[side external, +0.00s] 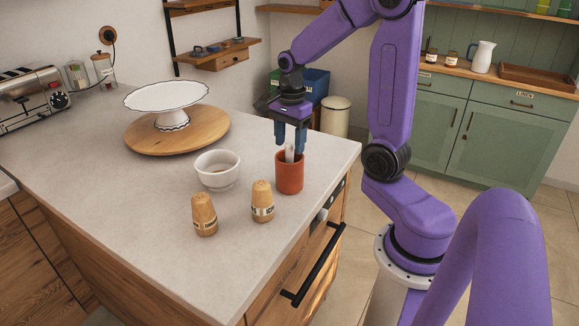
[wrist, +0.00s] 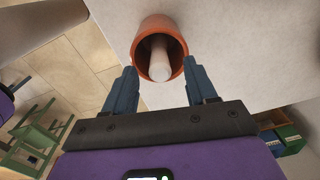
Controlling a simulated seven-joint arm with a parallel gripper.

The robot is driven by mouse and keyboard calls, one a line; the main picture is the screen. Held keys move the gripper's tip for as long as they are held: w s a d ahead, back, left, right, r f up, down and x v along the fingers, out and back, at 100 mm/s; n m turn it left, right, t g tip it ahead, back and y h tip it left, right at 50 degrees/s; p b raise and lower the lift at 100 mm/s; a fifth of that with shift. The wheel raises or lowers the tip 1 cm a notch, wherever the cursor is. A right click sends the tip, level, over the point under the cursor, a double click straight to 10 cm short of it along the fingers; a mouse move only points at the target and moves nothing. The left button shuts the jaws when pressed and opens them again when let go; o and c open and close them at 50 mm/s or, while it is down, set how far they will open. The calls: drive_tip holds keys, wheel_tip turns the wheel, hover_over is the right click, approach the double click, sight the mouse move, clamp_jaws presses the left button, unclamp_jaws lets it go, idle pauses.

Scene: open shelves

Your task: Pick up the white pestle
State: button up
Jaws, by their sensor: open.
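The white pestle (side external: 289,153) stands in a terracotta-red cup (side external: 289,178) near the right edge of the counter. Its upper end sticks out above the rim and its lower part is hidden inside the cup. In the wrist view the pestle (wrist: 160,62) lies inside the round cup (wrist: 143,36), with its end toward my gripper. My gripper (side external: 289,150) points down over the cup, its blue fingers apart. In the wrist view my open gripper (wrist: 162,82) has one finger on each side of the pestle's end. I cannot tell whether a finger touches the cup.
A white bowl (side external: 218,176) stands left of the cup. Two wooden shakers (side external: 204,214) (side external: 262,201) stand in front. A white cake stand (side external: 168,100) on a round wooden board (side external: 150,142) is farther back. The front left counter is clear.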

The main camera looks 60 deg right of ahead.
wheel_tip(320, 180, down, 2)
clamp_jaws()
idle(0.3)
drive_tip(key=shift+r, duration=0.1)
